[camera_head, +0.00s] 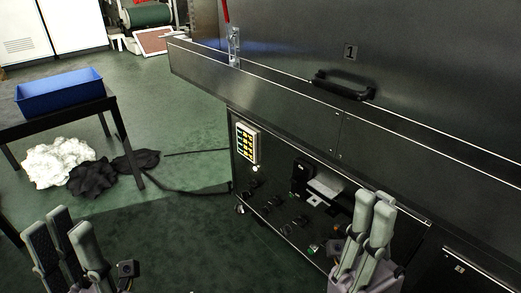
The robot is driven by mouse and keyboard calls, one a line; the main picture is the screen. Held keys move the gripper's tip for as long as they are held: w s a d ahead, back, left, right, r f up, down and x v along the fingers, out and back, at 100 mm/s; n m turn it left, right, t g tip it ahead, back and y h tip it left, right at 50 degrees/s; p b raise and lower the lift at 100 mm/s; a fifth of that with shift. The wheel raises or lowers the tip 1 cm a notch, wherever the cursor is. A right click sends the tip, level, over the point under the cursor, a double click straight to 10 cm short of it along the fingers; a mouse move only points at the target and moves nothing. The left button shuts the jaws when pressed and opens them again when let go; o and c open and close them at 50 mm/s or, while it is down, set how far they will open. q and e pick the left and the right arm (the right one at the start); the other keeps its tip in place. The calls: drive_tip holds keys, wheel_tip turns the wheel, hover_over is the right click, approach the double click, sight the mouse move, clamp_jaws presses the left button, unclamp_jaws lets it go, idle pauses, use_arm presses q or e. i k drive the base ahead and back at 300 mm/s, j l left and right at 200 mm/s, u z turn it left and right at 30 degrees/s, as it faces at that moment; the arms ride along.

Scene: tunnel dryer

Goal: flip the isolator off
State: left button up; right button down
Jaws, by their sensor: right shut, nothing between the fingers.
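The dark control panel (262,215) is on the front of the dryer's lower cabinet. A black box-shaped fitting (301,170) with a pale grey part beside it stands out from its upper middle. Several small dark knobs or switches (274,203) run below, with a green-lit one (313,248) at lower right. I cannot tell for sure which is the isolator, or its position. My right gripper (375,200) is shut and empty, in front of the panel's right side, hiding part of it. My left gripper (66,222) is open and empty at the lower left, away from the panel.
The dryer's long metal ledge (270,88) overhangs the panel; a black handle (343,84) is above it. A table with a blue bin (60,92) stands left, with white cloth (57,162) and black cloth on the floor.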

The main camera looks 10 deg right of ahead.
sight(295, 181)
drive_tip(key=i+j, duration=0.2)
drive_tip(key=j, duration=0.15)
drive_tip(key=i+j+z, duration=0.15)
drive_tip(key=j, duration=0.2)
drive_tip(key=i+j, duration=0.25)
drive_tip(key=j, duration=0.15)
drive_tip(key=z, duration=0.05)
